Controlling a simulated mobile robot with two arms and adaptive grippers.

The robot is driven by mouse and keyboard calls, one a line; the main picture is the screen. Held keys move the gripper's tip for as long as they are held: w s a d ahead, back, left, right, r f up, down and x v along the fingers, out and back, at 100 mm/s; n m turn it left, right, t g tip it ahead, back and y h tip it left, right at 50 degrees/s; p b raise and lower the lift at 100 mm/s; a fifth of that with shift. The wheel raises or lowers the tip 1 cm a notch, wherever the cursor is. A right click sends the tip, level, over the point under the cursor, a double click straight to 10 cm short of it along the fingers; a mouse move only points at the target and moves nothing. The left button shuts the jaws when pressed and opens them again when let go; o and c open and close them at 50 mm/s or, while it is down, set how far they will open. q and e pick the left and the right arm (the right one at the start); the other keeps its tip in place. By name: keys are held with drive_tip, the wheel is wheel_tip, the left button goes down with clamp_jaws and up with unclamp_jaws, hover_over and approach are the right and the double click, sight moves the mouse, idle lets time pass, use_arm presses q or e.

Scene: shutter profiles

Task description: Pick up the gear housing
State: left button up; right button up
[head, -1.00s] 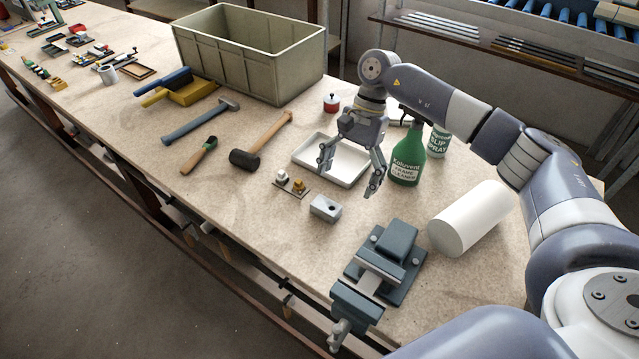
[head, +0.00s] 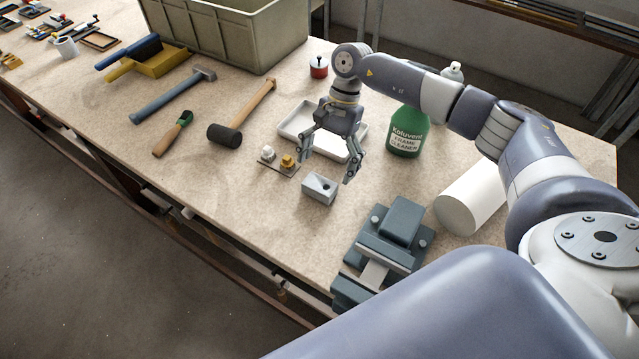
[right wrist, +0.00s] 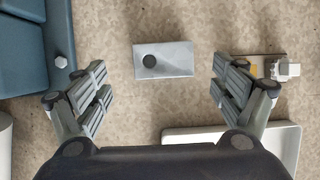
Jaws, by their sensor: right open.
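The gear housing appears to be the small light-grey block (head: 319,190) with a round dark hole, lying on the bench between the vise and the small fittings plate. In the right wrist view the block (right wrist: 178,61) lies ahead of the fingers, roughly midway between their lines. My right gripper (head: 326,168) is open and empty, pointing down above the bench just behind the block. Its two spread fingers (right wrist: 158,78) show on either side in the right wrist view, with no contact on the block. My left gripper is not in view.
A blue-grey vise (head: 385,245) stands in front right of the block. A white tray (head: 290,128) lies behind it, and a plate with two fittings (head: 279,165) at its left. A green spray bottle (head: 406,135), white cylinder (head: 472,200) and mallet (head: 240,118) are nearby.

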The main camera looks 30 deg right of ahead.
sight(320, 184)
drive_tip(key=shift+s+a+f, duration=0.1)
drive_tip(key=shift+f, duration=0.1)
drive_tip(key=shift+a+f+p, duration=0.1)
drive_tip(key=shift+f+p, duration=0.15)
drive_tip(key=shift+p, duration=0.05)
drive_tip(key=p+x, duration=0.2)
drive_tip(key=x, duration=0.2)
drive_tip(key=shift+a+p, duration=0.15)
drive_tip(key=shift+p, duration=0.15)
drive_tip(key=shift+a+f, duration=0.1)
drive_tip(key=shift+f, duration=0.25)
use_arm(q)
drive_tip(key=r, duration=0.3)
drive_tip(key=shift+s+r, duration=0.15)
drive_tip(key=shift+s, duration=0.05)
use_arm(e)
drive_tip(key=shift+c, duration=0.6)
drive_tip(key=c, duration=1.3)
